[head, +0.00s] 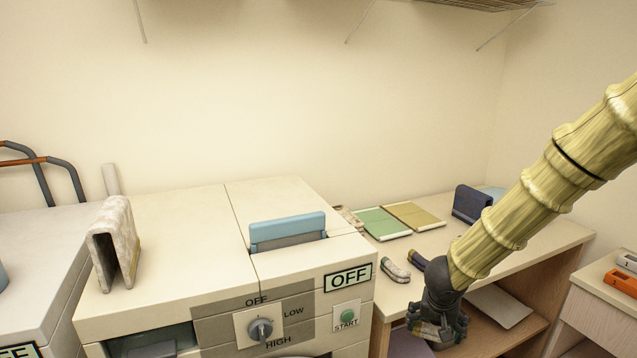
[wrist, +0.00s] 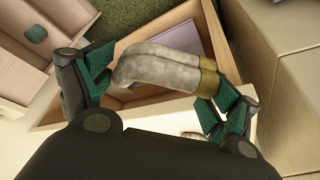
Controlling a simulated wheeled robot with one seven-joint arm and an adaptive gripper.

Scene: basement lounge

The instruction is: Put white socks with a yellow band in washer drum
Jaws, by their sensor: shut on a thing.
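White socks (wrist: 165,68) with a brownish-yellow band (wrist: 207,78) at one end lie between the green fingers of my gripper (wrist: 160,88) in the wrist view. The fingers are shut on them, one at the toe side and one near the band. In the head view my gripper (head: 437,325) hangs in front of the table to the right of the washer, and the socks are hard to make out. The washer (head: 160,235) has a dial (head: 260,329) and a green START button (head: 347,317). Its drum cannot be seen.
A wooden table (head: 545,237) with an open shelf stands right of the washer. It bears a pale curled sock-like item (head: 395,270), green and tan folders (head: 384,223) and a dark blue item (head: 470,204).

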